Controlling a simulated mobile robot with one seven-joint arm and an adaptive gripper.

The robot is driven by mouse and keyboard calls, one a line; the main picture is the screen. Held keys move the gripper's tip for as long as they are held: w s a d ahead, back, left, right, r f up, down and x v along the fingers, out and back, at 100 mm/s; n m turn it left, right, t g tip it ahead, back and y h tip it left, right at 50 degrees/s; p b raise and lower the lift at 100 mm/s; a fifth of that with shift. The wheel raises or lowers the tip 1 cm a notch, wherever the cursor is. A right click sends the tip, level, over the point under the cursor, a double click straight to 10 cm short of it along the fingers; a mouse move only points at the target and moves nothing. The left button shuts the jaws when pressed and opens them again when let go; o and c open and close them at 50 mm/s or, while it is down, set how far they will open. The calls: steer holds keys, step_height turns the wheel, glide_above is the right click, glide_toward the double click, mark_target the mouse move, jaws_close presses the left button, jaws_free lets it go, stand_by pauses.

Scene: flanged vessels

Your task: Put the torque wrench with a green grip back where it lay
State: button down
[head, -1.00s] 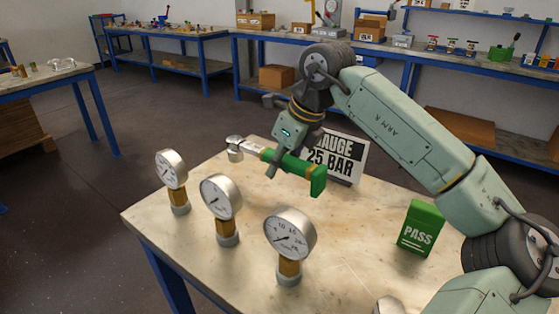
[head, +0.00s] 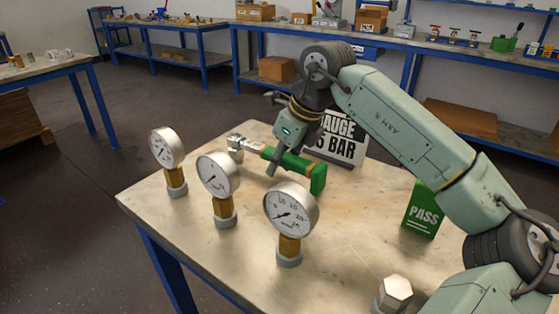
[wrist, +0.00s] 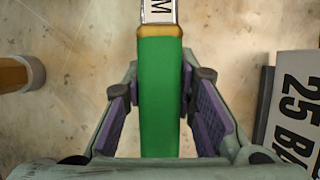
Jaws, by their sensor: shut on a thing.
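The torque wrench with a green grip (head: 296,163) is held level above the bench, its metal head to the left and the thick green end to the right. My gripper (head: 272,167) is shut on its green grip. In the wrist view the green grip (wrist: 160,95) runs between the two purple-padded fingers of my gripper (wrist: 160,105). Its yellow collar and a marked silver shaft show at the top. I cannot tell whether the wrench touches the bench top.
Three pressure gauges (head: 291,210) on brass stems stand along the bench's (head: 340,250) near left side. A sign reading 25 BAR (head: 343,143) stands behind the wrench. A green PASS box (head: 423,210) and a hex-topped metal piece (head: 394,292) are at right.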

steer(key=shift+f+b, duration=0.35)
steer(key=shift+f, duration=0.05)
steer(key=c, duration=1.2)
jaws_free()
